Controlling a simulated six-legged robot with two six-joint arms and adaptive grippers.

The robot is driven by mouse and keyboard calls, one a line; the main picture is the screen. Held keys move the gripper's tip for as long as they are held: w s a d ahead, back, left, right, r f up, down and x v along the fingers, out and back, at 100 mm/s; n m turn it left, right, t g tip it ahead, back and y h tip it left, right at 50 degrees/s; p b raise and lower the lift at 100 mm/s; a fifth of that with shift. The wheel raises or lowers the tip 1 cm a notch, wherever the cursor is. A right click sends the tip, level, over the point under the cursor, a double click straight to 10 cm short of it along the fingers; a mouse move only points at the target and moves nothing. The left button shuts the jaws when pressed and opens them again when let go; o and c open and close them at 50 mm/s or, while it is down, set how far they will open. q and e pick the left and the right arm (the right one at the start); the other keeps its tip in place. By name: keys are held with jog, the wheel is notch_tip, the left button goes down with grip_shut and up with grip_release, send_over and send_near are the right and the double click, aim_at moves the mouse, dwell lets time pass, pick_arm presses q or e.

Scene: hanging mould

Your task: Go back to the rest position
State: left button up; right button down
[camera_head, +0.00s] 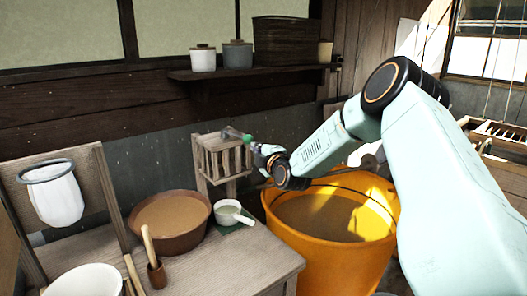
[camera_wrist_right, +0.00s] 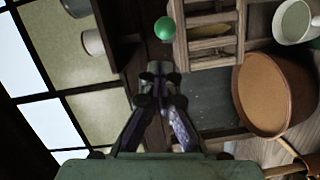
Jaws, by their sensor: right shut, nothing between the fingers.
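My right arm comes in from the right in the head view, above the orange bucket. My right gripper (camera_head: 234,133) is small there, near the top of a slatted wooden box (camera_head: 222,163). In the wrist view my right gripper (camera_wrist_right: 160,80) has its fingers together with nothing between them. A green ball (camera_wrist_right: 165,28) shows beyond the fingertips, beside the slatted box (camera_wrist_right: 212,35); I cannot tell whether it touches the box. My left gripper is not in view.
A table (camera_head: 240,265) holds a brown bowl (camera_head: 135,222), a small white pan (camera_head: 228,210) and a white pot. The orange bucket (camera_head: 330,262) stands beside it. A shelf (camera_head: 245,73) with jars runs along the wall. A framed white bag hangs at left.

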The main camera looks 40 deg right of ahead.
jog(key=s, duration=0.3)
jog(key=shift+s+r, duration=0.2)
jog(key=shift+w+f, duration=0.1)
jog(key=shift+w, duration=0.05)
